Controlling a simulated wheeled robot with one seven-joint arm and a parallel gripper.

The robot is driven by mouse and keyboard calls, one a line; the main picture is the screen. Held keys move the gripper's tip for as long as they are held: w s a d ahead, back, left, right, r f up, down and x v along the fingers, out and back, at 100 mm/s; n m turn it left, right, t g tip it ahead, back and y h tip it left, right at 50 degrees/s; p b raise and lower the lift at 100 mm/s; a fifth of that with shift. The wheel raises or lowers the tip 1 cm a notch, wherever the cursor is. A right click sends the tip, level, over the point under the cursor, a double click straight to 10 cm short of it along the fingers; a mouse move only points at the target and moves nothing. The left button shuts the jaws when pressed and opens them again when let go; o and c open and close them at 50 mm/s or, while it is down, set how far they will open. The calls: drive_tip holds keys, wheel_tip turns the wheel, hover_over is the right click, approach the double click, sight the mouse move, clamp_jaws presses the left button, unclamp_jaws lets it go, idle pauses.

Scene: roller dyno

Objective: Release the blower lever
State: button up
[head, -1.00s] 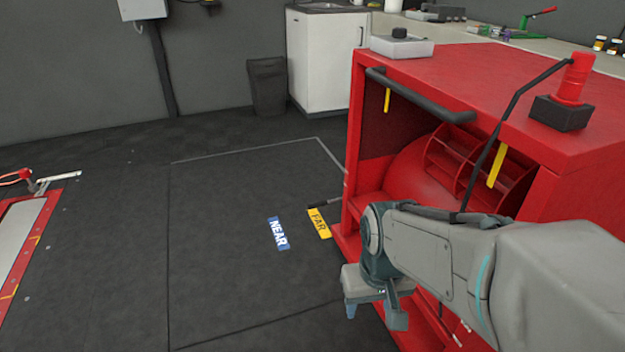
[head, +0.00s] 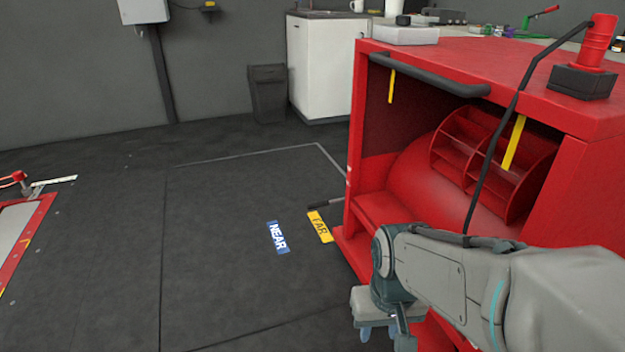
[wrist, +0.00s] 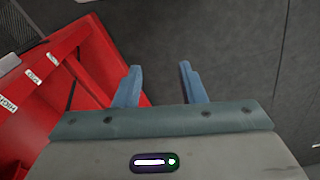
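The red blower cabinet (head: 400,205) stands at the right in the head view, with a finned red drum inside its open front. My gripper (head: 385,338) points down in front of the cabinet, apart from the lever. In the wrist view my gripper (wrist: 163,78) is open and empty, beside a red panel (wrist: 65,105) with small white labels, one reading HIGH.
A black bar (head: 425,75) runs along the cabinet's top front edge. A grey bin (head: 268,95) and a white cupboard (head: 325,70) stand at the back. A red-framed floor unit (head: 30,240) lies far left.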

drive_tip(key=r+p, duration=0.2)
drive_tip(key=r, duration=0.1)
drive_tip(key=r+p, duration=0.3)
drive_tip(key=shift+a+r, duration=0.2)
drive_tip(key=shift+r, duration=0.2)
clamp_jaws()
drive_tip(key=shift+f, duration=0.1)
drive_tip(key=shift+w, duration=0.1)
